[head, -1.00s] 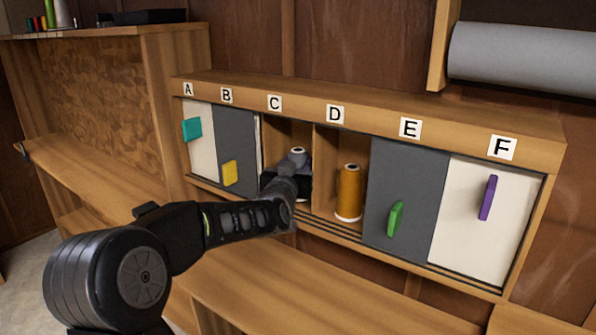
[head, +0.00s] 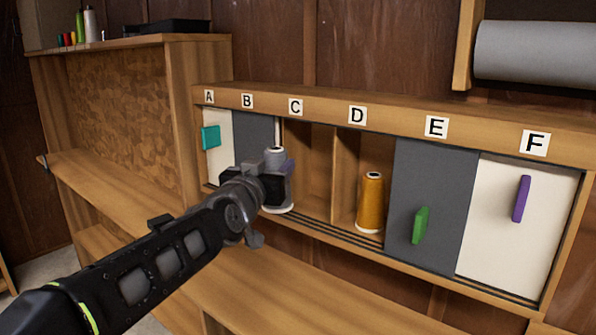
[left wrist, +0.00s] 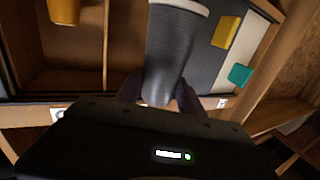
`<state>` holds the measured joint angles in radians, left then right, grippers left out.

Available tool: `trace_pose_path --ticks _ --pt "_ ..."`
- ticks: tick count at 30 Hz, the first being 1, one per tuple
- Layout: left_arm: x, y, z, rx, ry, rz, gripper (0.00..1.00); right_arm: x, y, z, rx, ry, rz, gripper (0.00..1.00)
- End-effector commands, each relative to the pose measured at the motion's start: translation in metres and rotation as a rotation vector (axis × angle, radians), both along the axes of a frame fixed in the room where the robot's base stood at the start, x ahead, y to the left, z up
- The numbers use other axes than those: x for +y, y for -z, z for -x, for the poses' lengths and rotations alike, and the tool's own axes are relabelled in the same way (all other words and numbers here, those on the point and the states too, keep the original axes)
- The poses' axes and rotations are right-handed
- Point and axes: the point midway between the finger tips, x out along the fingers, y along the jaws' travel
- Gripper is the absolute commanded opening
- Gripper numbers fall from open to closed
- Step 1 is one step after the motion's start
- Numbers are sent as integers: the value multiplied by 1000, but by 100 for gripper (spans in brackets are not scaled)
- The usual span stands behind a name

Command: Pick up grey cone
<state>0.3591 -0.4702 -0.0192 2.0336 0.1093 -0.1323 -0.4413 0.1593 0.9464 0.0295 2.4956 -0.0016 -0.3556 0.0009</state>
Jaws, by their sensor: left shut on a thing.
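The grey cone (head: 275,158) shows above and below my left gripper in the head view, with its pale base rim just under the fingers. My left gripper (head: 274,184) is shut on it, in front of the cabinet near compartment C (head: 308,165). In the left wrist view the grey cone (left wrist: 172,50) stands between the two fingers of my left gripper (left wrist: 160,92). The gripper hides the cone's middle in the head view. Compartment C looks empty. My right gripper is not in view.
An orange cone (head: 371,202) stands in compartment D. Sliding panels with a teal handle (head: 210,137), a green handle (head: 420,225) and a purple handle (head: 521,199) cover other compartments. A wooden ledge (head: 300,295) runs below the cabinet.

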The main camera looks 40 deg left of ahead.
Motion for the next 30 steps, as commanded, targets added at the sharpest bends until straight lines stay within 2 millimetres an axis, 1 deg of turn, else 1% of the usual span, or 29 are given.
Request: trace_pose_path --ticks 1,3,6,9,13,30 --pt "0 1 12 -5 -1 -2 0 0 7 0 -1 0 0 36" --pt "-1 0 23 -5 -1 -1 0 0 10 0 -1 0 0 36" --pt "-1 0 35 -3 0 0 0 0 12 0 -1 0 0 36" --pt "-1 0 41 -1 1 0 0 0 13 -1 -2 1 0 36" --pt "-1 -1 43 -1 0 0 0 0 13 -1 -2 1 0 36" --pt "-1 -1 43 -1 0 0 0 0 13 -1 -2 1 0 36"
